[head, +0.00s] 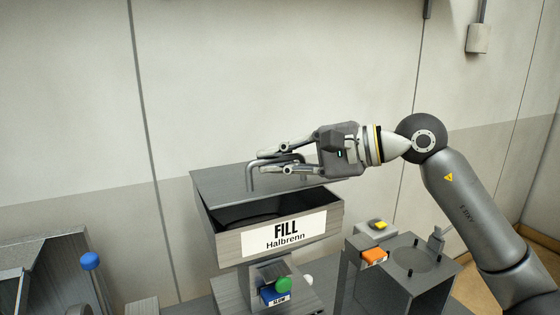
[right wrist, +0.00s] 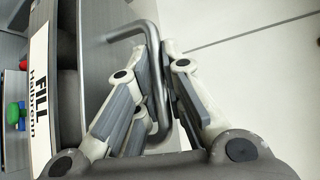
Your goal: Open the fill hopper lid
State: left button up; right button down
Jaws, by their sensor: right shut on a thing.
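The fill hopper (head: 232,243) is a grey metal box with a white "FILL Halbrenn" label on its front. Its flat grey lid (head: 215,184) is tilted, with a dark gap between it and the front rim. A bent bar handle (head: 250,179) stands on the lid. My right gripper (head: 268,162) comes in from the right and is shut on the handle. In the right wrist view, the handle (right wrist: 152,38) runs between the fingers, beside the lid (right wrist: 103,62). The fingers hide part of the handle. My left gripper is out of view.
Below the hopper are a green knob (head: 283,284) and a blue tag (head: 275,298). At right stands a grey unit with an orange block (head: 374,257) and a yellow button (head: 378,225). A blue-knobbed lever (head: 91,261) is at left.

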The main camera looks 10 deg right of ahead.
aim_at(265, 176)
jog(key=w+a+r+m+g+h+p, duration=0.1)
jog(key=w+r+m+g+p, duration=0.1)
jog(key=w+r+p, duration=0.3)
jog(key=shift+w+a+r+h+p, duration=0.3)
jog(key=shift+a+r+p, duration=0.1)
jog(key=shift+r+p, duration=1.4)
